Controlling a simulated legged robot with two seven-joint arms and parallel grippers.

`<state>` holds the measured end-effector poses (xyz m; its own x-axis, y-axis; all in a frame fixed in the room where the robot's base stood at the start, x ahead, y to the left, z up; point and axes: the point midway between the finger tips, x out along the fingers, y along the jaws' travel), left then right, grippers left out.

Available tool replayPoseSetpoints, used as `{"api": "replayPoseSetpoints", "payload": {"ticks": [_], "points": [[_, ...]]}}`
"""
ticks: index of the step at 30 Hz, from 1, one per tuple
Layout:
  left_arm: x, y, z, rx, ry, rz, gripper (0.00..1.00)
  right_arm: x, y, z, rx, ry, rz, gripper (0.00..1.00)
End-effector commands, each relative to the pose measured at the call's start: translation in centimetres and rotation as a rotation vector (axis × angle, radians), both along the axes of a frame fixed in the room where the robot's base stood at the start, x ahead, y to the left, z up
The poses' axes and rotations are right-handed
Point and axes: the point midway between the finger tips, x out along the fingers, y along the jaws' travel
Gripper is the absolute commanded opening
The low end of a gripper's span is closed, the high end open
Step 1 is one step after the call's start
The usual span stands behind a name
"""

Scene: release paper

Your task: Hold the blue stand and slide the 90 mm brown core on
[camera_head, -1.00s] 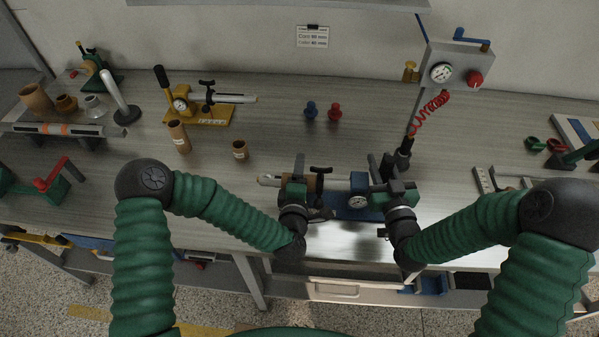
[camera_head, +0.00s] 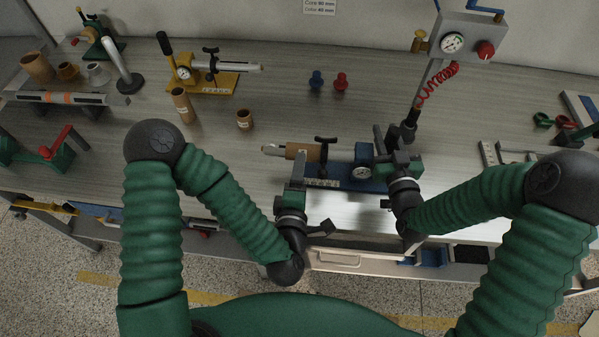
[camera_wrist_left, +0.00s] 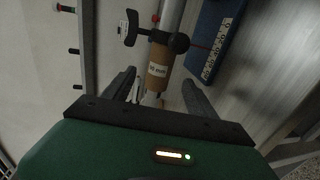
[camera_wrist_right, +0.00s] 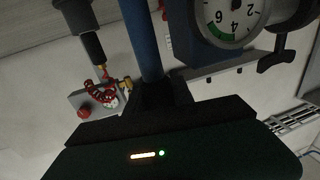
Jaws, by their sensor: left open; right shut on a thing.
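The blue stand (camera_head: 340,178) lies along the front of the bench, with a gauge and a silver shaft pointing left. The brown core (camera_head: 303,151) is around this shaft, against the black-knobbed clamp (camera_head: 325,141); the silver tip shows beyond it. In the left wrist view the core (camera_wrist_left: 158,62) bears a white label, too small to read surely. My left gripper (camera_head: 296,172) is open and empty, just in front of the core, apart from it. My right gripper (camera_head: 386,150) is shut on a blue upright part of the stand (camera_wrist_right: 142,40), at its right end.
Two other brown cores (camera_head: 182,104) (camera_head: 244,119) stand at left. A yellow stand (camera_head: 205,82) is behind them. Blue and red pegs (camera_head: 316,80) (camera_head: 340,81) stand at the back. A gauge box (camera_head: 455,42) on a post rises close behind my right gripper.

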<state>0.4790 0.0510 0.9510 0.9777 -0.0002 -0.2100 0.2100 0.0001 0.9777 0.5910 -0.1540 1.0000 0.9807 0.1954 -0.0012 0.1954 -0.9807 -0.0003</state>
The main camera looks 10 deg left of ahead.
Motion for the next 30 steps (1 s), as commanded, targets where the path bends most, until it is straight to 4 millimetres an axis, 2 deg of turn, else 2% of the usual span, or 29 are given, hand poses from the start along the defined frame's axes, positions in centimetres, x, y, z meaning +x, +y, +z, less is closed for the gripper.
{"api": "replayPoseSetpoints", "payload": {"ticks": [8, 9, 14, 23, 26, 30], "points": [[0.0, 0.0, 0.0, 0.0, 0.0, 0.0, 0.66, 0.0, 0.0, 0.0, 0.0, -0.001, -0.001, 0.0], [0.0, 0.0, 0.0, 0.0, 0.0, 0.0, 0.66, 0.1, 0.0, 0.2, 0.002, -0.007, 0.0, 0.34], [0.1, 0.0, 0.0, 0.0, 0.0, 0.0, 0.66, 0.0, 0.0, 0.1, 0.002, -0.004, 0.0, 0.54], [0.1, 0.0, 0.0, 0.0, 0.0, 0.0, 0.66, 0.0, 0.0, 0.0, -0.002, 0.003, 0.0, 0.54], [0.1, 0.0, 0.0, 0.0, 0.0, 0.0, 0.66, 0.0, 0.0, 1.1, -0.003, -0.004, 0.0, 0.54], [0.0, 0.0, 0.0, 0.0, 0.0, 0.0, 0.66, 0.1, 0.0, 4.2, -0.004, -0.008, 0.0, 0.54]]}}
